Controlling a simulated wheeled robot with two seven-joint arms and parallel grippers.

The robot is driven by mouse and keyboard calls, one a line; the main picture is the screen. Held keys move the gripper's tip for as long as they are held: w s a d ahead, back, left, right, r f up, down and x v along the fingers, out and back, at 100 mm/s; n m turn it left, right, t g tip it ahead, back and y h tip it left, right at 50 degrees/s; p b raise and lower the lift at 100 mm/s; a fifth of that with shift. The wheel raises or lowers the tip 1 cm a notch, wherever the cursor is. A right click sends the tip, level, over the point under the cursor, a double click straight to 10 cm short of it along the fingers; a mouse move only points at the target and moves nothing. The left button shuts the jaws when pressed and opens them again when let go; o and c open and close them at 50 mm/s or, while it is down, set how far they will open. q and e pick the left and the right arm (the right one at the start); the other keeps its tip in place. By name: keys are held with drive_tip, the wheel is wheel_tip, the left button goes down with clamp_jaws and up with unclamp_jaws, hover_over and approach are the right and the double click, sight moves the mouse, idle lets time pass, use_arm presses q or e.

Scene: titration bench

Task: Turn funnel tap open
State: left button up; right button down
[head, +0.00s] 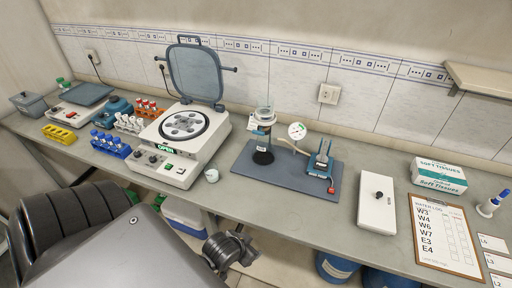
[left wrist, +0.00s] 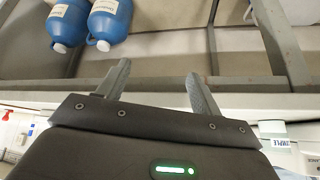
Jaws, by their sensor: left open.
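The funnel (head: 263,117) stands in the head view near the middle of the bench, as a clear upright vessel with a white label, above a dark flask (head: 263,156). Its tap is too small to make out. A white round disc (head: 297,130) is beside it on the right. My left gripper (head: 232,250) is in front of the bench edge, lower than the bench top and well short of the funnel. In the left wrist view its two fingers (left wrist: 158,80) are apart with nothing between them. My right gripper is not in view.
The blue-grey mat (head: 248,176) carries the funnel setup and a blue device with a red knob (head: 321,165). A white box (head: 377,210) stands right. Blue containers (head: 335,267) are under the bench.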

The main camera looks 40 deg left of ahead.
use_arm(q)
drive_tip(key=w+a+r+n+t, duration=0.1)
drive_tip(key=w+a+r+t, duration=0.3)
drive_tip(key=r, duration=0.5)
drive_tip(key=n+t+y, duration=0.3)
drive_tip(key=t+y, duration=0.2)
drive_tip(key=t, duration=0.1)
approach(258, 133)
drive_tip(key=p+x, duration=0.4)
drive_tip(key=x, duration=0.3)
drive_tip(key=shift+w+a+f, duration=0.1)
drive_tip(key=shift+w+a, duration=0.1)
drive_tip(key=shift+w, duration=0.35)
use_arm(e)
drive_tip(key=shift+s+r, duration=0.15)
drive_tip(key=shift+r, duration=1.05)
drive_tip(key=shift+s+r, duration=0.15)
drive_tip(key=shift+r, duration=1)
use_arm(q)
drive_tip(key=c, duration=1)
drive_tip(key=shift+n, duration=0.3)
